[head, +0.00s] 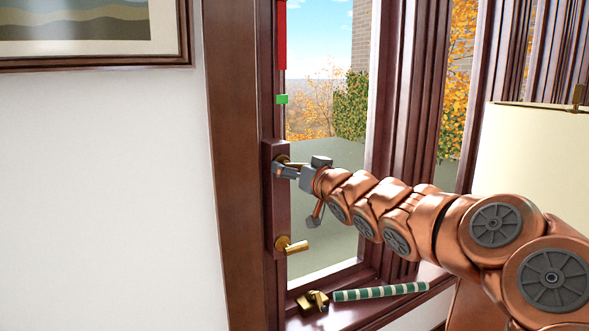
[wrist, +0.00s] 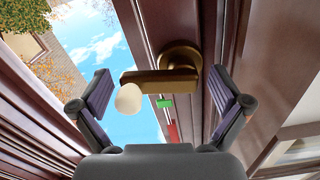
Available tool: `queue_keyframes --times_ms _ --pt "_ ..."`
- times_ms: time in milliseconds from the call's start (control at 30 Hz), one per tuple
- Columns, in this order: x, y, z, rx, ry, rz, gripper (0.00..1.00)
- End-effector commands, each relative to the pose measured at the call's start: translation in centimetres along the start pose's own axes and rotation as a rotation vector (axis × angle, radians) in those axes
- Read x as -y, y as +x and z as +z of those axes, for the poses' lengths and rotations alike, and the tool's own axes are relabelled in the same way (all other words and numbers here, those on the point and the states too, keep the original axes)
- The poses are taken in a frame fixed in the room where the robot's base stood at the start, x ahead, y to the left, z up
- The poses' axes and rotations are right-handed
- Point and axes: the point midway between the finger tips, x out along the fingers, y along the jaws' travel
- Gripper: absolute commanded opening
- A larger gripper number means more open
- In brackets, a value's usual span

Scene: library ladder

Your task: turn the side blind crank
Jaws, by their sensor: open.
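The side blind crank is on the dark wooden window frame. In the wrist view it has a round brass base (wrist: 181,57), a short brass arm (wrist: 160,82) and a pale knob (wrist: 128,98). In the head view the crank (head: 283,158) is small and partly hidden by my gripper (head: 290,170). My gripper is open, with one finger on each side of the crank in the wrist view (wrist: 158,88). A visible gap separates each finger from it.
A second brass handle (head: 291,246) sits lower on the same frame. A brass fitting (head: 313,301) and a green-and-white striped rod (head: 380,291) lie on the sill. A red strip (head: 281,36) and green marker (head: 281,99) are above. A lampshade (head: 530,150) stands right.

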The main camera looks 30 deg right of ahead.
Motion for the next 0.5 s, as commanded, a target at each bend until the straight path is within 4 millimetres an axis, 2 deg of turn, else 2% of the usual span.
queue_keyframes --times_ms 100,500 --pt "0.00 -0.02 -0.02 0.000 0.000 0.000 0.99" --pt "-0.01 -0.04 -0.04 -0.001 -0.001 0.000 0.57"
